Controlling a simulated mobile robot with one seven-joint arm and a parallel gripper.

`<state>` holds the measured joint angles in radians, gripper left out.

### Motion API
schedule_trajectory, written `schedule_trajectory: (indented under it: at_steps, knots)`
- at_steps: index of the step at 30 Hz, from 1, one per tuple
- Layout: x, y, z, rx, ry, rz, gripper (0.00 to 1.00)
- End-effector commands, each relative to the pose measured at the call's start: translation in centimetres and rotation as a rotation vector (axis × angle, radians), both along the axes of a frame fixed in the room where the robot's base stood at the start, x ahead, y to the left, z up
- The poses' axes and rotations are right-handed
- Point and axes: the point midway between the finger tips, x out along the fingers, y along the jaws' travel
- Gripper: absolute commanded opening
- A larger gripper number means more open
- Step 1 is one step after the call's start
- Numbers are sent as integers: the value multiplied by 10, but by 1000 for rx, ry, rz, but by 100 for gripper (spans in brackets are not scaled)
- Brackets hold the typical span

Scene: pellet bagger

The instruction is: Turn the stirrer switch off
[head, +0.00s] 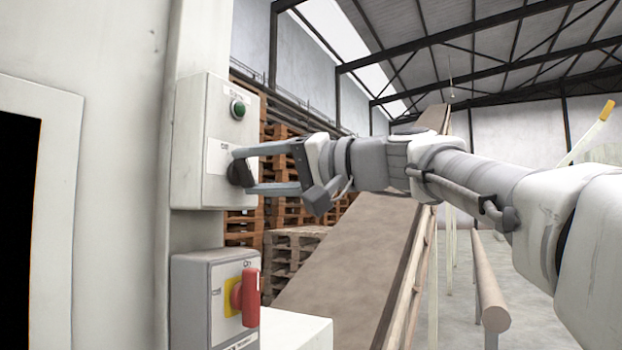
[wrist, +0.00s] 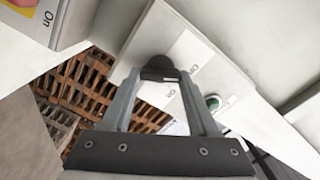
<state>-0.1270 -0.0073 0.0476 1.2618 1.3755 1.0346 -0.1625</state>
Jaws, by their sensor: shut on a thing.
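A light grey control box (head: 190,140) is fixed to the pale machine column at left. It has a black rotary knob (head: 238,174) low on its face and a green button (head: 238,109) above. My gripper (head: 246,172) reaches in from the right, shut on the black knob with a finger on either side. In the wrist view the knob (wrist: 157,62) sits between the fingertips (wrist: 158,75) and is partly covered by them. The box's lettering is too small to read surely, so I cannot tell from it which switch is the stirrer's.
Below is a second grey box (head: 190,300) with a red handle (head: 250,296) on a yellow plate, marked On at its top. A dark opening (head: 18,200) is at far left. A sloping conveyor belt (head: 350,250) and pallet stacks (head: 290,250) stand behind my arm.

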Motion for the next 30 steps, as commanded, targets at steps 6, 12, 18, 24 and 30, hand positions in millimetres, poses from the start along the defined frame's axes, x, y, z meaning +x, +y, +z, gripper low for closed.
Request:
schedule_trajectory:
  at_steps: [6,12,18,24,30]
  knots:
    - [0,0,0,-5,-8,0,4]
    - [0,0,0,-4,-8,-1,4]
    - [0,0,0,-3,-6,0,90]
    - [0,0,0,-3,-6,0,90]
    - [-4,-10,0,-3,-6,-3,90]
